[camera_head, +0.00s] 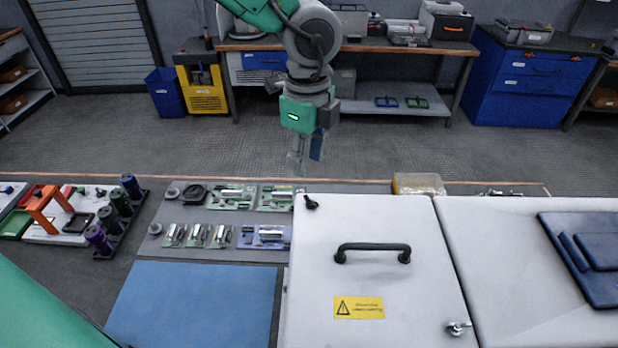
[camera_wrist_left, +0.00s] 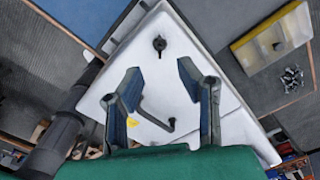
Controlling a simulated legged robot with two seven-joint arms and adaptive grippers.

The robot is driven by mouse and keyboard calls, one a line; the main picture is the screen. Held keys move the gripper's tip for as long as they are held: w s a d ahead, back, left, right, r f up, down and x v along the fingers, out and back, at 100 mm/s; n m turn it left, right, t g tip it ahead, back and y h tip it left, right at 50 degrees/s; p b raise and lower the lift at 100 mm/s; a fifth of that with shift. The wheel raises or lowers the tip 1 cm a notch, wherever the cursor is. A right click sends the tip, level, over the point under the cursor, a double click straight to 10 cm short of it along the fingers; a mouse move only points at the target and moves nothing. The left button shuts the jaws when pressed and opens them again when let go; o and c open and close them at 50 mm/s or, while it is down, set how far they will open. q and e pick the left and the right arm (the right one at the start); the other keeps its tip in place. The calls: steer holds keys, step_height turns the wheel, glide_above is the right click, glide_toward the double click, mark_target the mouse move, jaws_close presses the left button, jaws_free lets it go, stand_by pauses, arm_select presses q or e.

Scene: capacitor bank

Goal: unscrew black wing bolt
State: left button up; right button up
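The black wing bolt (camera_head: 310,201) stands on the far left corner of the white lid (camera_head: 392,222) in the head view. It also shows in the left wrist view (camera_wrist_left: 159,44), just ahead of the fingers. My left gripper (camera_head: 306,152) hangs from above, behind and above that corner, apart from the bolt. In the left wrist view its two blue-grey fingers are spread with nothing between them but the lid further down. The right gripper shows in neither view.
The lid bears a black handle (camera_head: 372,247), a yellow warning label (camera_head: 359,307) and a silver wing bolt (camera_head: 458,328). A yellowish clear box (camera_head: 418,183) stands behind it. Component boards and a blue mat (camera_head: 192,303) lie to the left. Dark blue pieces (camera_head: 590,250) rest at right.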

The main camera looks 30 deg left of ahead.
arm_select(q)
steer(key=shift+r, duration=1)
